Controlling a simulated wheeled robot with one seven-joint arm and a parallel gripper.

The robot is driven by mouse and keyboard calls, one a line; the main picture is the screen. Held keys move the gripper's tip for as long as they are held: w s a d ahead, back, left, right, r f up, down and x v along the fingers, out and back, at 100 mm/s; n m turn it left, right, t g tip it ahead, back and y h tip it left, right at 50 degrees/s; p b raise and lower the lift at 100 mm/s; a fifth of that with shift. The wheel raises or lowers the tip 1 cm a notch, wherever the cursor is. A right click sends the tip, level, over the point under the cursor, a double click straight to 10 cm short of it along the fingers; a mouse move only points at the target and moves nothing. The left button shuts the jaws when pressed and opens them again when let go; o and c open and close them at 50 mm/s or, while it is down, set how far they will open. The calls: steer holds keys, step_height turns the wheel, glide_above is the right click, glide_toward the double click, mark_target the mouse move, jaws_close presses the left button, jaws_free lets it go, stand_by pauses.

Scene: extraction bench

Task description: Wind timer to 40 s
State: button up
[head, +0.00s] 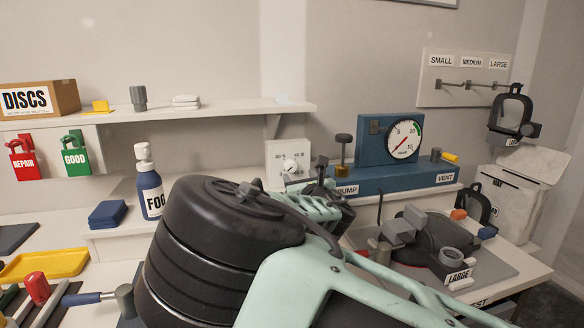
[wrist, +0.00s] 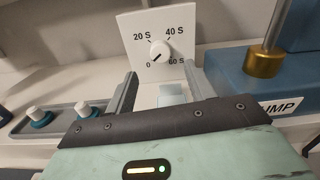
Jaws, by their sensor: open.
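The timer is a white square panel (wrist: 181,24) with a small round white knob (wrist: 159,50) and marks 0, 20 S, 40 S and 60 S. The dark pointer on the knob slants to the lower left, toward 0. The timer (head: 273,153) stands behind my gripper in the head view, partly hidden by it at the bottom. My gripper (wrist: 161,82) is open and empty. Its two grey fingers are apart, below and in front of the knob, and do not touch it.
A blue pump unit (head: 390,178) with a gauge (head: 403,139) and a brass-coloured post (wrist: 263,62) stands close to the timer's right. A grey tray with white-topped bottles (wrist: 38,114) lies to the left. A FOG bottle (head: 150,188) stands farther left.

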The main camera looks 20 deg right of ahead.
mark_target(292, 167)
steer(key=w+p, duration=0.1)
steer(key=w, duration=0.6)
steer(key=c, duration=1)
